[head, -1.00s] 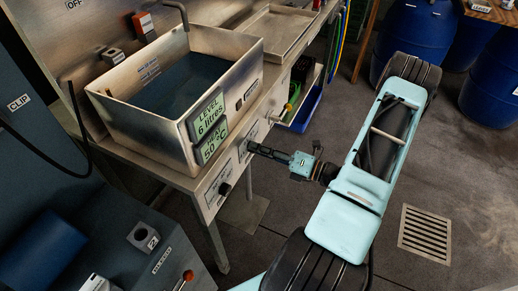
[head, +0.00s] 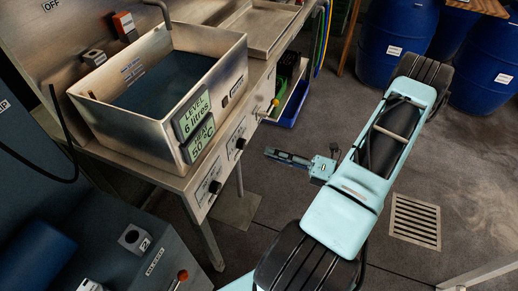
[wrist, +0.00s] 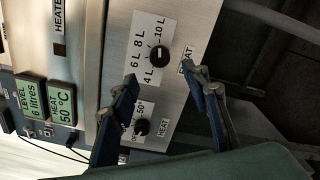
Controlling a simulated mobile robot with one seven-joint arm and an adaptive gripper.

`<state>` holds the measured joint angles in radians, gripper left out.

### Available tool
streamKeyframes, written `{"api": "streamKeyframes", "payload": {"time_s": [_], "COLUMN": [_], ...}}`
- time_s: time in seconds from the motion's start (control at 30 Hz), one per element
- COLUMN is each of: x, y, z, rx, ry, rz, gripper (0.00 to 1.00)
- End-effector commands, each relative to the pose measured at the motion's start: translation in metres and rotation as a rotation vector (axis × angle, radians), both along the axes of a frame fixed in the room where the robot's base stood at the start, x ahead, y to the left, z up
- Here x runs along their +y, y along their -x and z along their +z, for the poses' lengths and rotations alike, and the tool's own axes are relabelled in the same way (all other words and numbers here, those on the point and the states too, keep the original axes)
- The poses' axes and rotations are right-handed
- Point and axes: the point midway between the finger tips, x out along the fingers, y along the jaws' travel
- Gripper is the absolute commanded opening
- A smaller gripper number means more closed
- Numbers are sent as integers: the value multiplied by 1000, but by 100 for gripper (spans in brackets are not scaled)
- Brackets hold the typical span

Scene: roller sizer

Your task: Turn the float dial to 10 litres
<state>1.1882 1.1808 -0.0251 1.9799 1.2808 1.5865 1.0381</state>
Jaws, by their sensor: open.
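The float dial (wrist: 159,55) is a black knob on a white plate marked 4 L to 10 L. The same dial (head: 241,143) is the farther knob on the panel in the head view. The level display (head: 192,116) reads 6 litres. My gripper (wrist: 160,77) is open and empty, its fingers facing the panel. In the head view my gripper (head: 268,153) stands clear of the dial, to its right.
The heat dial (wrist: 141,127) is close beside the float dial; its nearer knob (head: 214,187) also shows in the head view. The heat display (head: 199,140) reads 50 °C. The metal tank (head: 223,92) stands above the panel. Floor right of the panel is free around a drain grate (head: 415,221).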

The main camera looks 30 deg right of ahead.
Motion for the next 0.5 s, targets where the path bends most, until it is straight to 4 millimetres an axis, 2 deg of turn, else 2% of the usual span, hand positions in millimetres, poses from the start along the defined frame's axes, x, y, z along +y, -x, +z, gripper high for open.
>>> {"api": "streamKeyframes", "payload": {"time_s": [0.2,0.5], "x": [-16,-17], "y": [20,23], "z": [0,0], "rx": [1,1], "ry": [-1,-1], "rz": [-1,0], "gripper": [43,43]}}
